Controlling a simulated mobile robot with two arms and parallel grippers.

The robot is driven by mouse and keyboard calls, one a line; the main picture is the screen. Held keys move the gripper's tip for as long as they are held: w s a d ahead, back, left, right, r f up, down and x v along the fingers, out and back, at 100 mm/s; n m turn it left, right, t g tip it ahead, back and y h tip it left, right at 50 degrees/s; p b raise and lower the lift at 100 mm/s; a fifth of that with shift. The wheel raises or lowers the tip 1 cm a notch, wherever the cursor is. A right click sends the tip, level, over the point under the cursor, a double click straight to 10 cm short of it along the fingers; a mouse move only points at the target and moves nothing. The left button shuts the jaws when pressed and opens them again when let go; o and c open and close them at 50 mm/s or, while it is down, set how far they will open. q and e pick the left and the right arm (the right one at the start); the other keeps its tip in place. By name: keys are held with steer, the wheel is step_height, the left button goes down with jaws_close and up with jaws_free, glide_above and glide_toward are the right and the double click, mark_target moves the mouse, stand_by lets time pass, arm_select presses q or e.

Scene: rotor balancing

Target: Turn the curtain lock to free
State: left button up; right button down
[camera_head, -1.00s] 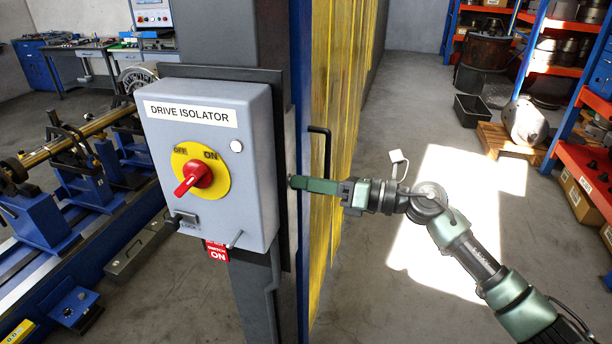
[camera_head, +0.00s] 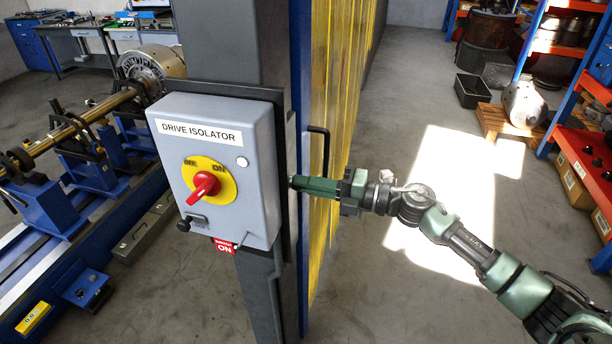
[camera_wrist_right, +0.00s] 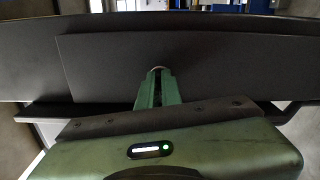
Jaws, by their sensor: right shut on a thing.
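The curtain lock is a small piece on the side of the dark post, mostly hidden by my right gripper's fingertips. In the right wrist view a small round metallic end of the curtain lock (camera_wrist_right: 158,70) shows between the green fingertips. My right gripper (camera_head: 294,182) reaches in from the right, with its fingers pointing left at the post, and is shut on the lock. It also shows in the right wrist view (camera_wrist_right: 158,88). I cannot tell which way the lock is turned. My left gripper is not in view.
The grey drive isolator box (camera_head: 223,165) with a red rotary switch (camera_head: 203,187) is on the post's front. A black pull handle (camera_head: 326,165) and the yellow strip curtain (camera_head: 340,100) are beside my gripper. The rotor machine (camera_head: 70,150) stands left.

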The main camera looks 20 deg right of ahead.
steer(key=shift+m+p, duration=0.5)
steer(key=shift+m, duration=0.3)
steer(key=c, duration=1.6)
jaws_free()
steer(key=shift+d, duration=0.1)
steer(key=b+v, duration=0.3)
steer(key=v, duration=0.4)
steer(key=shift+s+d, duration=0.2)
steer(key=shift+d, duration=0.1)
